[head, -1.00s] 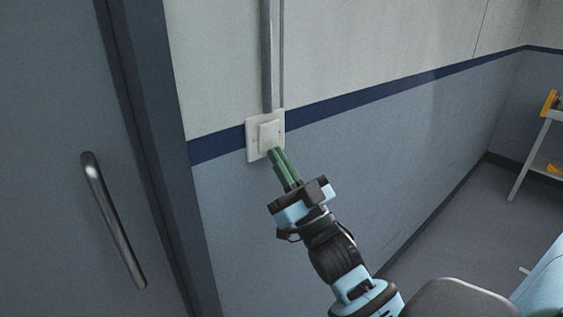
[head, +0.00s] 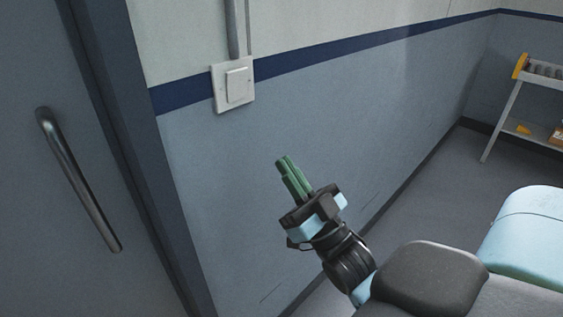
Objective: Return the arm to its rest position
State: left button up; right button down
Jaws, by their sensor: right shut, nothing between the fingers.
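My right gripper (head: 283,162) is in the lower middle of the head view, its green fingers shut together with nothing between them. It points up and to the left and stands apart from the wall switch. The white wall switch (head: 237,85) sits on the wall beside the door frame, above and to the left of the gripper. My left gripper does not show.
A grey door with a metal handle (head: 80,180) fills the left side. The wall (head: 225,170) runs behind the gripper to the far corner. A shelf rack (head: 502,105) with small items stands at the far right. The floor (head: 425,190) between is clear.

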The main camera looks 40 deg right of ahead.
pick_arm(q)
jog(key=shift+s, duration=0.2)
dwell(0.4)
